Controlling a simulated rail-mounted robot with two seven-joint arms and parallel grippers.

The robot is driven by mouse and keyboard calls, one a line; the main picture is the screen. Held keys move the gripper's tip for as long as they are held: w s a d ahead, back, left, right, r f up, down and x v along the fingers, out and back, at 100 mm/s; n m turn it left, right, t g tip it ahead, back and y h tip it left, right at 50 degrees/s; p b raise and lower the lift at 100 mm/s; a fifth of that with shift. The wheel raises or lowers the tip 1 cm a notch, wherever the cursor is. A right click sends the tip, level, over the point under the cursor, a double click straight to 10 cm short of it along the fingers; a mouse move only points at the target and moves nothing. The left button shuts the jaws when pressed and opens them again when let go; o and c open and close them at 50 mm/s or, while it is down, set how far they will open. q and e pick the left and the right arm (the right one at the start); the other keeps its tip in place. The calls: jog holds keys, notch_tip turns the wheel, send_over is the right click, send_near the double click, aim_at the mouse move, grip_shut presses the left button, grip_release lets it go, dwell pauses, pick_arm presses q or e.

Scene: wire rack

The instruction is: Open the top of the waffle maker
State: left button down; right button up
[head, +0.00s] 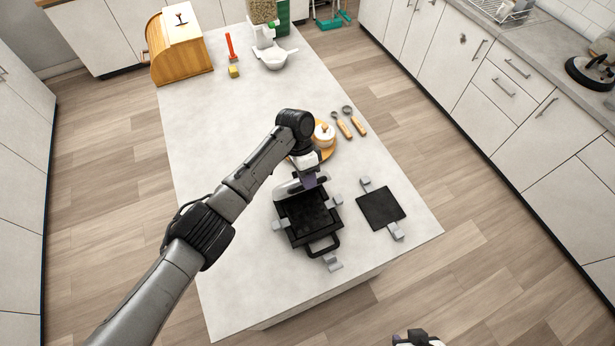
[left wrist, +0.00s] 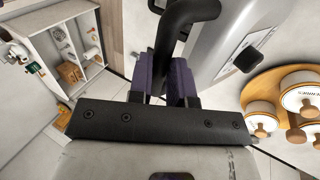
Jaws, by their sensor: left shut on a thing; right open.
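The waffle maker stands near the front of the island, its black lower plate (head: 310,213) exposed and a black handle loop (head: 323,248) at its front. Its silver lid (head: 289,188) is raised at the back, seen nearly edge-on and partly hidden by my arm. The lid also shows in the left wrist view (left wrist: 235,38). My left gripper (head: 310,181) is at the raised lid. In the left wrist view its purple fingers (left wrist: 166,75) are shut on the black lid handle (left wrist: 188,22). My right gripper (head: 418,339) shows only partly at the bottom edge, apart from everything.
A separate black plate (head: 381,207) with grey tabs lies right of the waffle maker. A round wooden tray (left wrist: 262,92) with white lidded jars stands behind it. Two wooden-handled utensils (head: 343,127) lie beyond. The left part of the countertop (head: 195,130) is clear.

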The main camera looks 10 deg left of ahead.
dwell(0.3)
pick_arm(q)
jog(key=c, duration=1.3)
grip_release()
jog(key=shift+c, duration=0.2)
jog(key=shift+w+a+r, duration=0.15)
jog(key=shift+w+r, duration=0.1)
jog(key=shift+r, duration=0.3)
jog(key=b+v, duration=0.2)
jog(key=v, duration=1)
jog(key=shift+r, duration=0.35)
jog(key=shift+w, duration=0.1)
